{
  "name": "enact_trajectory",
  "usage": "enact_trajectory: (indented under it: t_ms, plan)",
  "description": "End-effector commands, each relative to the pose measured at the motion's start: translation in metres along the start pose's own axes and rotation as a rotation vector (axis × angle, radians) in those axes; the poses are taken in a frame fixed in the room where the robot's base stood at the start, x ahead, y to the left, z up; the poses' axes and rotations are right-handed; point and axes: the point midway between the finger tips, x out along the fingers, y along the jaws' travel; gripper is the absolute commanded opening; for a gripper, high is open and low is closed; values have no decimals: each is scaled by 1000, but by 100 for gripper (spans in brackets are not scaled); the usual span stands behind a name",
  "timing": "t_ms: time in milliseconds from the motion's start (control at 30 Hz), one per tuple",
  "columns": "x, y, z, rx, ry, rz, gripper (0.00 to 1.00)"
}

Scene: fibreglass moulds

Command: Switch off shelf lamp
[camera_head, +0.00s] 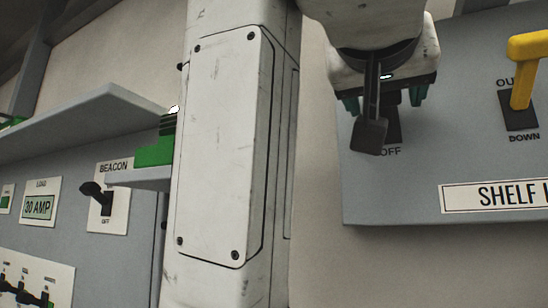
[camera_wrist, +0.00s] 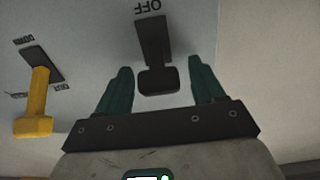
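A grey panel (camera_head: 400,200) at the right of the head view bears a sign (camera_head: 500,195) reading "SHELF" with the rest cut off. A black switch lever (camera_head: 369,137) stands out from it by an "OFF" label (camera_head: 389,153). In the wrist view, which looks upside down, the lever's flat end (camera_wrist: 158,81) lies between the teal fingers of my gripper (camera_wrist: 155,85). Gaps show on both sides. My gripper (camera_head: 383,100) is open in front of the panel. The lever's exact tilt is hard to tell, and my gripper hides its upper surroundings.
A yellow lever (camera_head: 524,75) stands beside it on the same panel, also in the wrist view (camera_wrist: 36,95). At the left are a shelf (camera_head: 90,115), a "BEACON" switch (camera_head: 100,197), a "30 AMP" load plate (camera_head: 39,207) and a green block (camera_head: 154,152).

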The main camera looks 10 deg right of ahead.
Motion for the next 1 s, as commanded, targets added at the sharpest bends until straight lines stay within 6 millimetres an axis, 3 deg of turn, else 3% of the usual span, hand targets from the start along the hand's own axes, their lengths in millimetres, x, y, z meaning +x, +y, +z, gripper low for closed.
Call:
enact_trajectory:
  t_ms: [67, 533, 1000]
  plan:
    - [0, 0, 0, 0, 0, 0, 61]
    - [0, 0, 0, 0, 0, 0, 17]
    - [-4, 0, 11, 1, 130, 0, 17]
